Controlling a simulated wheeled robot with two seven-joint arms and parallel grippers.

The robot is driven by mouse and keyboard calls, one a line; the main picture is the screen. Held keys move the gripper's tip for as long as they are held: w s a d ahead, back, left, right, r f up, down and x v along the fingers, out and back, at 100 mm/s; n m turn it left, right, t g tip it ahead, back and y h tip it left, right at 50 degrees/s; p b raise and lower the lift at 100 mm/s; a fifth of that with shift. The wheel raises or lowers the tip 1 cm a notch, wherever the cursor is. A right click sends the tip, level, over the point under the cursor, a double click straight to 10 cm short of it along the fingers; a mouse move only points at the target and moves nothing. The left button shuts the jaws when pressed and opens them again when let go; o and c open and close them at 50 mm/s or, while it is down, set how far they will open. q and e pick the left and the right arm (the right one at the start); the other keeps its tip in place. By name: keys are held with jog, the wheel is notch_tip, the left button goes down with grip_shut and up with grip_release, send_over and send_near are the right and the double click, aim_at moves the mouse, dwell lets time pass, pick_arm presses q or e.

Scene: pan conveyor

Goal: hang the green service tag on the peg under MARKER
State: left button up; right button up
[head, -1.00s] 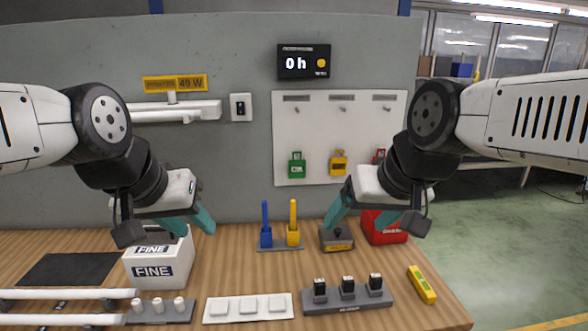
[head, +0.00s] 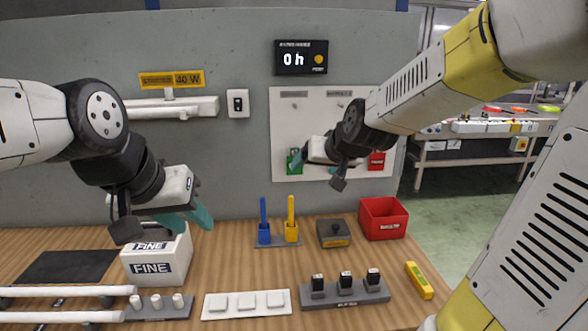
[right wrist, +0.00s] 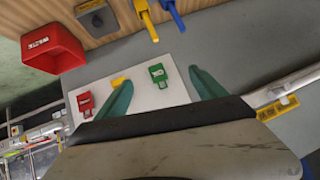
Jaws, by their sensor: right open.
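The green service tag (head: 293,165) hangs low at the left of a pale panel (head: 283,140) on the back wall. It also shows in the right wrist view (right wrist: 158,75), beyond and between my right fingers. My right gripper (head: 315,165) is open and empty in front of the panel, apart from the tag as far as I can tell. The red tag (head: 377,162) hangs at the right; the yellow tag (right wrist: 119,81) is partly behind a finger. My left gripper (head: 193,219) is open above the white FINE box (head: 157,262).
Below the panel, the bench holds a holder with blue and yellow tools (head: 277,242), a grey block (head: 333,233) and a red bin (head: 383,218). A black-capped rack (head: 345,292) and white switch strip (head: 246,303) lie nearer. A lamp fixture (head: 172,107) is left.

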jog(key=w+a+f+t, duration=0.1)
jog(key=w+f, duration=0.2)
jog(key=w, duration=0.5)
jog(key=w+a+f+t+h, duration=0.1)
jog(key=w+f, duration=0.3)
jog(key=w, duration=0.4)
jog(key=w+a+f+t+h, duration=0.1)
jog(key=w+f+t, duration=0.1)
jog(key=w, duration=0.7)
jog(key=shift+f+t, duration=0.3)
jog(key=shift+f, duration=0.55)
jog(key=shift+c, duration=0.2)
jog(key=shift+s, duration=0.1)
jog(key=c, duration=1.4)
jog(key=shift+o, duration=0.2)
jog(key=shift+r, duration=0.1)
jog(key=shift+r, duration=0.1)
jog(key=shift+r, duration=0.35)
